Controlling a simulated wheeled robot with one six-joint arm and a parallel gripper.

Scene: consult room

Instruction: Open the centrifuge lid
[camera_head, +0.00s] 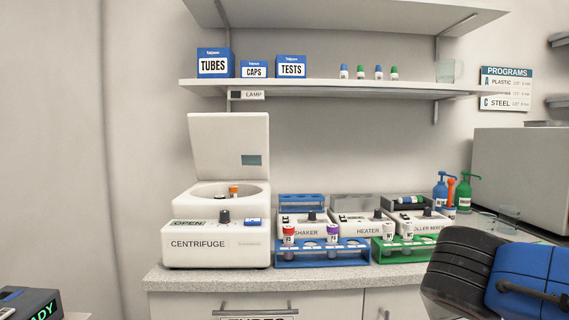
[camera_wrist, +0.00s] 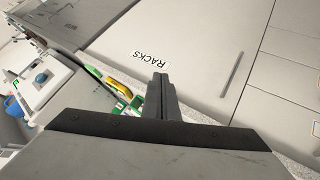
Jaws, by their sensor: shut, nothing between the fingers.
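The white centrifuge (camera_head: 215,248) stands at the left end of the counter. Its lid (camera_head: 228,151) is raised upright at the back, and its display reads "OPEN". The centrifuge does not show clearly in the wrist view.
A blue rack (camera_head: 322,252) and a green rack (camera_head: 402,248) with capped tubes stand on the counter (camera_head: 300,279). Shaker, heater and roller mixer stand behind them. Blue and green pump bottles are at the right. A shelf (camera_head: 310,88) with boxes hangs above.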

